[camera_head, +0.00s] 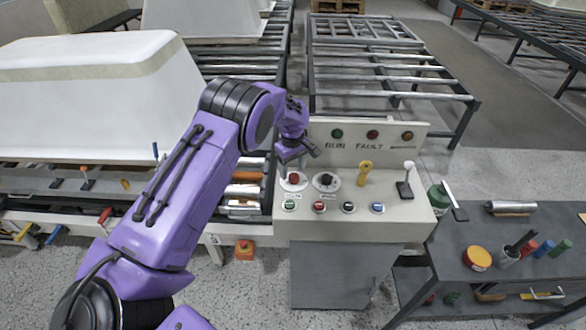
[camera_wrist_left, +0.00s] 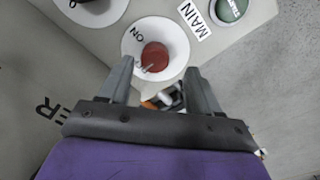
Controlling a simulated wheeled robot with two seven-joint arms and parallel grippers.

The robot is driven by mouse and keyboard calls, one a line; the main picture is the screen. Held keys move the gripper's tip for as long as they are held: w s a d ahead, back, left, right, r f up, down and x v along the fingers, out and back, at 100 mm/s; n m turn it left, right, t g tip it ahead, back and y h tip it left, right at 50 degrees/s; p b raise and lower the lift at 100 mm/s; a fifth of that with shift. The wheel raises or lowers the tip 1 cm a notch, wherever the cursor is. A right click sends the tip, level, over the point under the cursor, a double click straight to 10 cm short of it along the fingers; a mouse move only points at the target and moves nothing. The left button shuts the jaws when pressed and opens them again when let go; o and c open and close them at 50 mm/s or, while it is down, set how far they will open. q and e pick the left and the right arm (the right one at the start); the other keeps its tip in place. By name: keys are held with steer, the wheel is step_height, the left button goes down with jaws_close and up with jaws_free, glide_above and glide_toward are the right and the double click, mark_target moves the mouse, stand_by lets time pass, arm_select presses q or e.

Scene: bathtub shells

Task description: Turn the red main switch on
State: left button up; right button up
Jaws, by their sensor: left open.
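The red main switch (camera_head: 294,178) is a round red knob on a white disc at the left of the control panel (camera_head: 411,210). In the left wrist view the red main switch (camera_wrist_left: 155,56) shows a pale mark at its lower left edge, and "ON" is printed at the disc's upper left. A "MAIN" label (camera_wrist_left: 196,20) is beside it. My left gripper (camera_head: 291,160) is above the switch. In the wrist view its open fingers (camera_wrist_left: 157,72) are on either side of the knob's lower part, with no clear contact. My right gripper is out of view.
A black dial (camera_head: 326,181) is right of the switch, with several coloured buttons in front. A yellow key-like handle (camera_head: 364,173) and a white-topped lever (camera_head: 406,181) stand further right. Lamps (camera_head: 373,134) line the back panel. A dark table (camera_head: 452,262) is at right.

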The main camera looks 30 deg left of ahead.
mark_target(294, 174)
arm_select(q)
steer(key=f, duration=0.1)
steer(key=w+f, duration=0.1)
steer(key=f, duration=0.1)
steer(key=shift+w+f, duration=0.15)
steer(key=shift+s+r, duration=0.2)
steer(key=shift+s, duration=0.2)
steer(key=c, duration=1)
steer(key=shift+c, duration=0.2)
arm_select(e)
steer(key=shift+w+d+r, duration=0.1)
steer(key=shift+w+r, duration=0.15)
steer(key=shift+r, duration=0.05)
